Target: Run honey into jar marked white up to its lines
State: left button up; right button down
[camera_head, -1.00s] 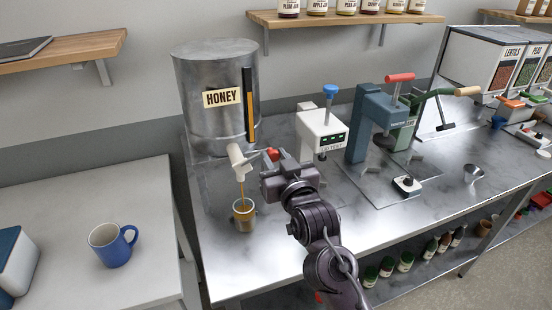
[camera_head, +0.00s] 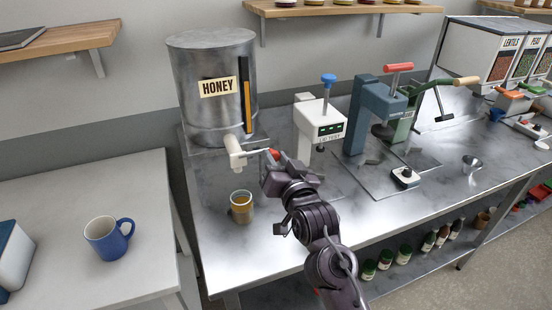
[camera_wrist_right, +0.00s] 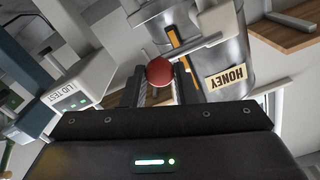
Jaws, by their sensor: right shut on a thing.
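The honey drum (camera_head: 203,112) is a grey metal tank with a HONEY label and an amber level strip. Its white tap (camera_head: 234,153) juts out over the bench, with a red-knobbed lever pointing right. A glass jar (camera_head: 241,207) stands upright below the tap with amber honey inside. Its marking and lines are too small to read. No honey stream shows between tap and jar. My right gripper (camera_head: 271,162) is shut on the red knob; the knob (camera_wrist_right: 159,70) shows between the fingers in the wrist view. My left gripper is out of view.
A white lid tester (camera_head: 318,122) and a blue press (camera_head: 370,120) stand right of the drum. A blue mug (camera_head: 108,238) sits on the left table. A small metal cup (camera_head: 472,163) stands farther right. The bench front beside the jar is clear.

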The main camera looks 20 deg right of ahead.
jog(key=c, duration=1.1)
grip_release()
jog(key=shift+c, duration=0.2)
jog(key=s+b, duration=0.2)
jog(key=s, duration=0.5)
jog(key=shift+s+d+b, duration=0.15)
jog(key=shift+s+b, duration=0.15)
jog(key=shift+s, duration=0.1)
